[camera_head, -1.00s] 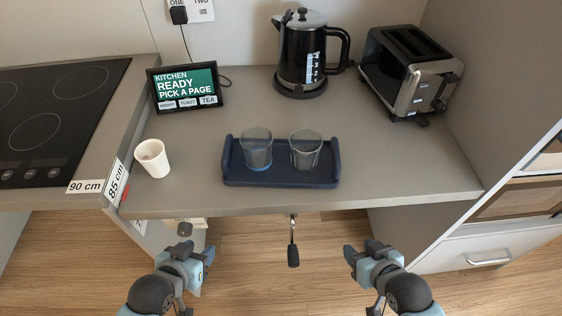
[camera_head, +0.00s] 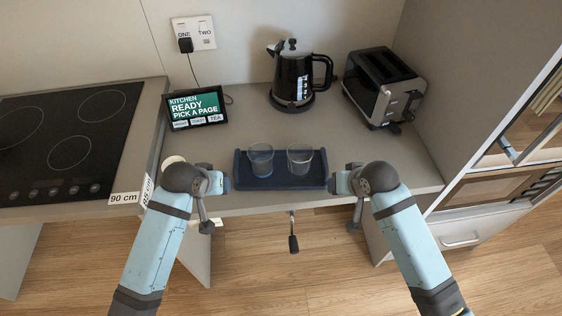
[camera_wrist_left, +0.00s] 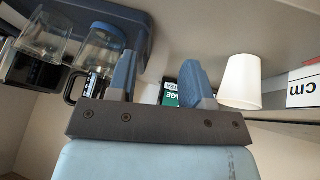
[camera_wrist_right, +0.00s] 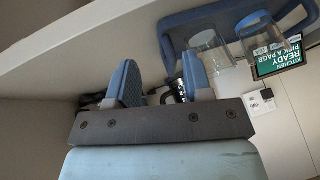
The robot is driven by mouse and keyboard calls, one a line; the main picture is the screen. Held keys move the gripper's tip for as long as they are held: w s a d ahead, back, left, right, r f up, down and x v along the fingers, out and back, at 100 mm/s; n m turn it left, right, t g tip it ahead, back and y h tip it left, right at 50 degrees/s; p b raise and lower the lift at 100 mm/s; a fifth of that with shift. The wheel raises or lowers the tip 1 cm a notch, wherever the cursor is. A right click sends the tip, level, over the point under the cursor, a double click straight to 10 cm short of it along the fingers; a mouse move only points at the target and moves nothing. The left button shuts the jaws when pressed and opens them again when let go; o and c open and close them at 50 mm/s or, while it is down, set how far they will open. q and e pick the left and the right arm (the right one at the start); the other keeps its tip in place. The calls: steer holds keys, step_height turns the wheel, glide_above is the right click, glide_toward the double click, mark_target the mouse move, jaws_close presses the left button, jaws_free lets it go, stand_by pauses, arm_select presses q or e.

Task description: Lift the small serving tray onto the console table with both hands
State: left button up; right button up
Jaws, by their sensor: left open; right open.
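The small serving tray (camera_head: 283,184) is dark blue with raised end handles and lies on the grey counter near its front edge. Two clear glasses stand on it, a left glass (camera_head: 261,160) and a right glass (camera_head: 300,160). My left gripper (camera_head: 226,182) is open beside the tray's left end. My right gripper (camera_head: 336,183) is open beside its right end. The tray also shows in the left wrist view (camera_wrist_left: 112,14) and the right wrist view (camera_wrist_right: 177,22). Nothing is between either pair of fingers. I cannot tell a console table apart from this counter.
A white cup (camera_wrist_left: 241,80) stands near my left gripper, mostly hidden in the head view. A kettle (camera_head: 292,80), a toaster (camera_head: 384,88) and a small screen (camera_head: 195,107) stand behind. A crank handle (camera_head: 293,243) hangs below the front edge. A hob (camera_head: 65,140) is at left.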

arm_select(q)
steer(key=g+p, duration=0.1)
steer(key=p, duration=0.2)
glide_toward(236, 159)
steer(key=s+r, duration=0.1)
steer(key=r, duration=0.1)
arm_select(e)
glide_toward(325, 159)
step_height(325, 159, up, 2)
steer(key=s, duration=0.1)
arm_select(q)
steer(key=shift+a+r+n, duration=0.15)
steer(key=shift+r+n, duration=0.25)
arm_select(e)
steer(key=shift+w+r+m+g+h, duration=0.25)
steer(key=shift+r+m+g+h, duration=0.15)
steer(key=shift+r+g, duration=0.1)
arm_select(q)
steer(key=x, duration=1.4)
steer(key=shift+s+a, duration=0.1)
steer(key=shift+a, duration=0.1)
arm_select(e)
steer(key=x, duration=1.4)
steer(key=shift+r, duration=0.1)
arm_select(q)
jaws_close()
arm_select(e)
jaws_close()
